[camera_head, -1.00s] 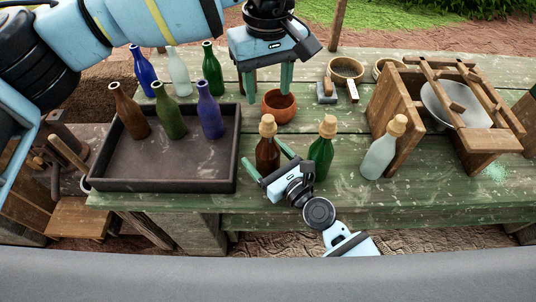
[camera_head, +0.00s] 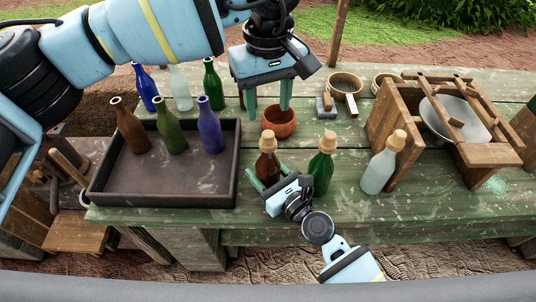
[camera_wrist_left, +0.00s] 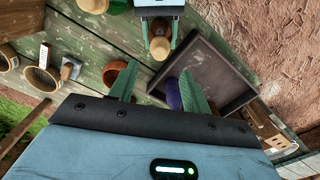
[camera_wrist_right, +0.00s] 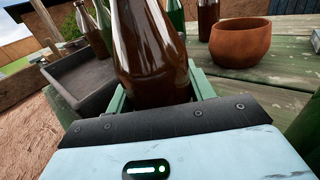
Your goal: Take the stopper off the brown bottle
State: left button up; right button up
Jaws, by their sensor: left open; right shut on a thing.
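The brown bottle (camera_head: 267,168) stands upright on the green table, with a tan stopper (camera_head: 268,141) in its neck. My right gripper (camera_head: 268,182) is shut on the bottle's body from the front. The right wrist view shows the brown glass (camera_wrist_right: 150,50) between its fingers. My left gripper (camera_head: 265,104) points down, open and empty, over the table behind the bottle, near the terracotta bowl (camera_head: 279,124). In the left wrist view the stopper (camera_wrist_left: 160,48) shows beyond the open left fingers (camera_wrist_left: 160,88).
A green stoppered bottle (camera_head: 321,172) stands close right of the brown one, and a clear stoppered bottle (camera_head: 380,170) farther right. A dark tray (camera_head: 165,195) with open bottles is at left. A wooden frame (camera_head: 395,125) with a metal bowl stands at right.

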pick_arm(q)
jog(key=n, duration=0.5)
jog(key=shift+r+n, duration=0.35)
jog(key=shift+n, duration=0.05)
jog(key=n, duration=0.4)
jog(key=shift+r+n, duration=0.25)
jog(key=shift+n, duration=0.05)
jog(key=n, duration=0.4)
jog(key=shift+r+n, duration=0.2)
jog(key=shift+n, duration=0.1)
notch_tip(320, 180, up, 3)
jog(key=n, duration=2.8)
jog(key=shift+f, duration=0.1)
